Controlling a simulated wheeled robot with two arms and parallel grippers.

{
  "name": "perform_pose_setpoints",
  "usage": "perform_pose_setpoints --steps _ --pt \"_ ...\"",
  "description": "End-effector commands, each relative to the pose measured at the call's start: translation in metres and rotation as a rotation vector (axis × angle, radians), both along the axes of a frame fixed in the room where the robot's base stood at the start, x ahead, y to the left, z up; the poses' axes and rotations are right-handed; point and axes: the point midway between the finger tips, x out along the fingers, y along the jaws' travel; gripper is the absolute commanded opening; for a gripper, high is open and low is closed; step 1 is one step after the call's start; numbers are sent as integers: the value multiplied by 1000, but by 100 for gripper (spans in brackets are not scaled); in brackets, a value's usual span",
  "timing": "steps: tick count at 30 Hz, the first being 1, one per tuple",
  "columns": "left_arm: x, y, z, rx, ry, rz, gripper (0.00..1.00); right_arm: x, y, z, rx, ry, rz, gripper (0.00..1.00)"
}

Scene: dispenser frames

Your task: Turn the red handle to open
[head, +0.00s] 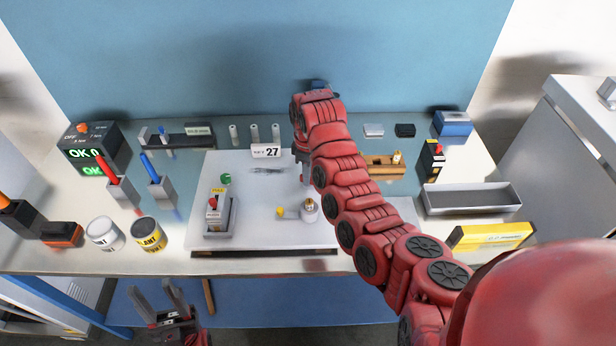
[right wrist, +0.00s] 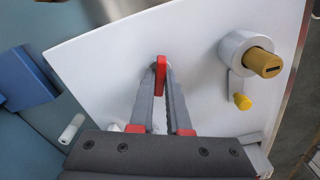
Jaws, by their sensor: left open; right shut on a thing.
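The red handle (right wrist: 160,72) stands at the tips of my right gripper (right wrist: 161,78) in the right wrist view, with the two grey fingers closed on it. In the head view my right gripper (head: 303,176) reaches down over the white panel (head: 260,225). There my red arm and gripper hide the handle, so its angle is hard to tell. My left gripper (head: 158,292) is open and empty, low in front of the bench edge, away from the panel.
A metal fitting with a brass-yellow stem (head: 309,207) and a yellow knob (head: 281,212) stands close beside my right gripper. A grey holder (head: 219,218) and a green knob (head: 225,179) are left on the panel. Paint cans (head: 104,233) and a grey tray (head: 470,199) flank it.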

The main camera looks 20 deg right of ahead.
Motion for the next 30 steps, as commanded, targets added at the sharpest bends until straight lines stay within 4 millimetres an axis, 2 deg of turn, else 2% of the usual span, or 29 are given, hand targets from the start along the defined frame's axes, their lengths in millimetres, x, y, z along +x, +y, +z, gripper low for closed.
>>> perform_pose_setpoints --steps 30 --pt "0 0 22 0 0 0 50 0 1 1 1 0 -939 0"
